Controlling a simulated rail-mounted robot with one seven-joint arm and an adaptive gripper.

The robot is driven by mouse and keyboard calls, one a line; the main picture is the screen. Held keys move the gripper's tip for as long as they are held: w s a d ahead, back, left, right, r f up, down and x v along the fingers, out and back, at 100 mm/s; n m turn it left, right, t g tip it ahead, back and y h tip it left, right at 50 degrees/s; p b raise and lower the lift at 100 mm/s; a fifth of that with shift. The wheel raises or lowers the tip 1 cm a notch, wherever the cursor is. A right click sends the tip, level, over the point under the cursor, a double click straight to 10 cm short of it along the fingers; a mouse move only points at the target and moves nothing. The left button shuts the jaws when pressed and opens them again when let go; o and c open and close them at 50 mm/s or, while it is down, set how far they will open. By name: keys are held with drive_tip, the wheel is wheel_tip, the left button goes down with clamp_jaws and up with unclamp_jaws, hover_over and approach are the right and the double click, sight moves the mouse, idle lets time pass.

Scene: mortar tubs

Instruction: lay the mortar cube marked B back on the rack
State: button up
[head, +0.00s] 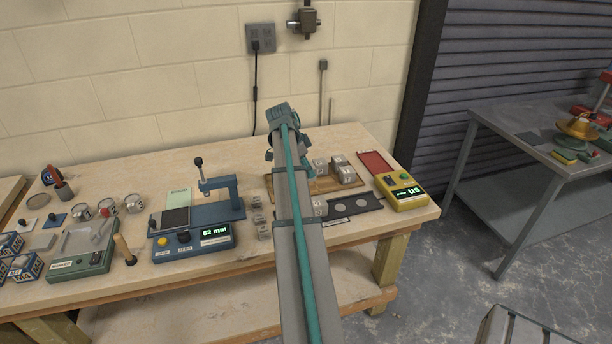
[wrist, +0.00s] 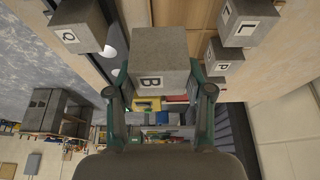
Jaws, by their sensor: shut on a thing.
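In the wrist view my gripper (wrist: 159,92) is shut on a grey mortar cube marked B (wrist: 165,72), one finger on each side. In the head view my arm hides the held cube and the fingertips. The wooden rack (head: 322,187) lies at the back right of the bench, partly behind my arm, with several grey cubes (head: 346,175) on it. In the wrist view, cubes marked L (wrist: 240,12) and P (wrist: 224,52) are right of the held cube, and one marked Q (wrist: 80,22) is to its left. I cannot tell the held cube's height above the rack.
A dark strip with pale discs (head: 352,206) lies in front of the rack, a cube (head: 319,206) at its left end. A yellow meter (head: 402,190) stands to the right. A blue measuring stand (head: 205,225) and small cubes (head: 258,218) are left of my arm.

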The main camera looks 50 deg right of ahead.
drive_tip(key=f, duration=0.1)
drive_tip(key=w+d+f, duration=0.2)
drive_tip(key=shift+f+p, duration=0.15)
drive_tip(key=shift+p, duration=0.2)
drive_tip(key=f, duration=0.1)
drive_tip(key=f+p, duration=0.1)
drive_tip(key=shift+d+f, duration=0.2)
drive_tip(key=shift+f, duration=0.1)
drive_tip(key=shift+f+p, duration=0.3)
drive_tip(key=shift+f, duration=0.2)
drive_tip(key=shift+f, duration=0.1)
drive_tip(key=shift+f, duration=0.1)
drive_tip(key=o, duration=1.4)
